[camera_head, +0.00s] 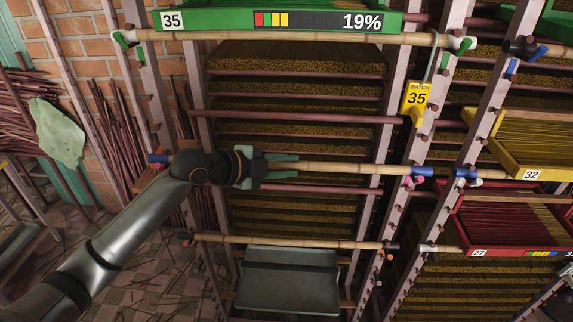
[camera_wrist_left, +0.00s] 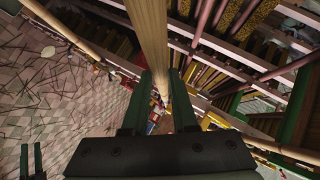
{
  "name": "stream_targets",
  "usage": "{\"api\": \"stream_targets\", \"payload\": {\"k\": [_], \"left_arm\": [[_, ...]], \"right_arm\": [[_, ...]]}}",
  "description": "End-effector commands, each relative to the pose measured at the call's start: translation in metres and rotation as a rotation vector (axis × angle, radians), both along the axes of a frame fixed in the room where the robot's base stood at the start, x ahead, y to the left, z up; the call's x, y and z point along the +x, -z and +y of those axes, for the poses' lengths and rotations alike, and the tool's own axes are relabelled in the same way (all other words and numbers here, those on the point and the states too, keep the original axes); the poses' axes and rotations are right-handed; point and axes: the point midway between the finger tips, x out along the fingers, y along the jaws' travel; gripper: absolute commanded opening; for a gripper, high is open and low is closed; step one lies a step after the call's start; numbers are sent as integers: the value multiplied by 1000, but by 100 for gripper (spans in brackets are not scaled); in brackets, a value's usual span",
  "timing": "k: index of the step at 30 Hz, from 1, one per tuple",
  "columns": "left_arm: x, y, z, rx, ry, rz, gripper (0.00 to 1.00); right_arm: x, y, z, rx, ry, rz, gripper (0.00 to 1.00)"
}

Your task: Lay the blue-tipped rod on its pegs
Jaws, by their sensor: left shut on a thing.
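The bamboo rod (camera_head: 335,168) runs nearly level across the rack. One blue tip (camera_head: 158,159) shows at its left end and another (camera_head: 422,171) at its right end. My left gripper (camera_head: 282,168) is shut on the rod left of its middle, with a green finger above and below it. In the left wrist view the rod (camera_wrist_left: 151,40) passes between the fingers (camera_wrist_left: 163,95). The right tip overlaps the rack's right post, close above a pink peg (camera_head: 416,181). I cannot tell whether either end touches a peg.
A green tray marked 35 (camera_head: 190,19) and a white-tipped rod (camera_head: 290,37) are above. A lower bamboo rod (camera_head: 300,242) hangs over a grey tray (camera_head: 285,280). A yellow batch tag (camera_head: 416,98) hangs on the right post. Yellow tray 32 (camera_head: 520,150) and red tray 27 (camera_head: 505,245) stand right.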

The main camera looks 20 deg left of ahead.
Motion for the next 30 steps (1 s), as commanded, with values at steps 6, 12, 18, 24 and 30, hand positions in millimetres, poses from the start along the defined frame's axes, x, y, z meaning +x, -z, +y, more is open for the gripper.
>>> {"api": "stream_targets", "payload": {"k": [6, 12, 18, 24, 30], "left_arm": [[0, 0, 0, 0, 0, -1, 0], [0, 1, 0, 0, 0, -1, 38], [0, 1, 0, 0, 0, 0, 61], [0, 2, 0, 0, -1, 2, 63], [0, 1, 0, 0, -1, 2, 81]], "right_arm": [[2, -2, 1, 2, -2, -7, 50], [3, -3, 1, 3, -2, -10, 50], [3, -3, 2, 4, -2, -12, 50], [3, -3, 2, 4, -2, -12, 50], [3, -3, 1, 3, -3, -12, 50]]}}
